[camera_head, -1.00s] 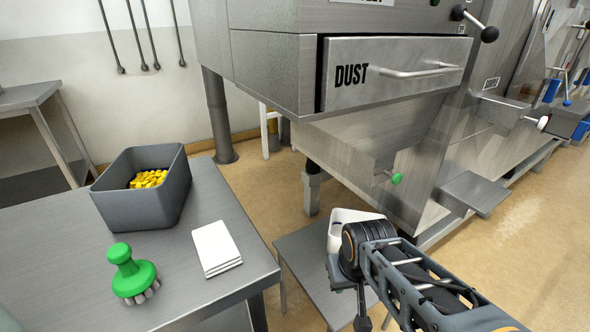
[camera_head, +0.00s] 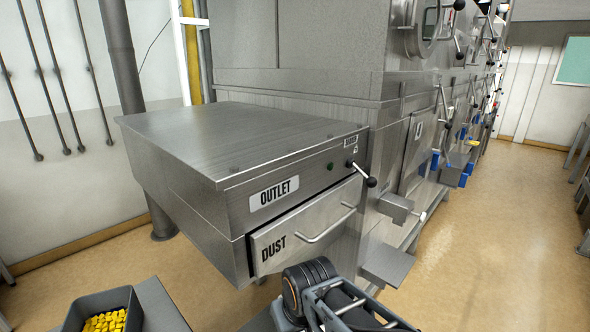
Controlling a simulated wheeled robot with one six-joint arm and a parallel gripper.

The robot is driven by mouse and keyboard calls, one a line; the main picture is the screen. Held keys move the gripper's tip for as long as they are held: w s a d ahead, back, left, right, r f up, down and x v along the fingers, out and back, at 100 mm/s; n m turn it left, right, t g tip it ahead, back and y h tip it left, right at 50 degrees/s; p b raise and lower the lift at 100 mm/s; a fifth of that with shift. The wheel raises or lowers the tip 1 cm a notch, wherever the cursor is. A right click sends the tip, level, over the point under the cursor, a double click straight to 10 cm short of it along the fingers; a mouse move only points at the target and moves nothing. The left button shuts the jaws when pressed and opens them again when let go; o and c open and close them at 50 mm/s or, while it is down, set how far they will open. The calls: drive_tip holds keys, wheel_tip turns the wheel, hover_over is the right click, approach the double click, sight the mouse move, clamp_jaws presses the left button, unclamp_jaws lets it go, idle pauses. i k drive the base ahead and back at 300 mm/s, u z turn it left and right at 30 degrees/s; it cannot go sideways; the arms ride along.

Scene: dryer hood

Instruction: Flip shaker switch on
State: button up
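The steel outlet box (camera_head: 262,200) carries a lever with a black ball knob (camera_head: 371,181) at the right end of its front face. A small green round part (camera_head: 330,166) sits left of the lever, and a small label (camera_head: 351,142) is above it. I cannot tell for sure which of these is the shaker switch, or whether it is on or off. My arm shows at the bottom centre, below and in front of the drawer marked DUST (camera_head: 300,232). The fingers of my gripper are out of view.
A grey bin of yellow pieces (camera_head: 105,320) stands on a table (camera_head: 160,305) at bottom left. Steel ledges (camera_head: 388,264) and more levers line the machine on the right. The tan floor (camera_head: 480,230) at right is clear.

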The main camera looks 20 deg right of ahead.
sight(371, 182)
drive_tip(key=u, duration=1.05)
drive_tip(key=k, duration=1.4)
drive_tip(key=z, duration=0.7)
drive_tip(key=i, duration=1)
drive_tip(key=u, duration=0.05)
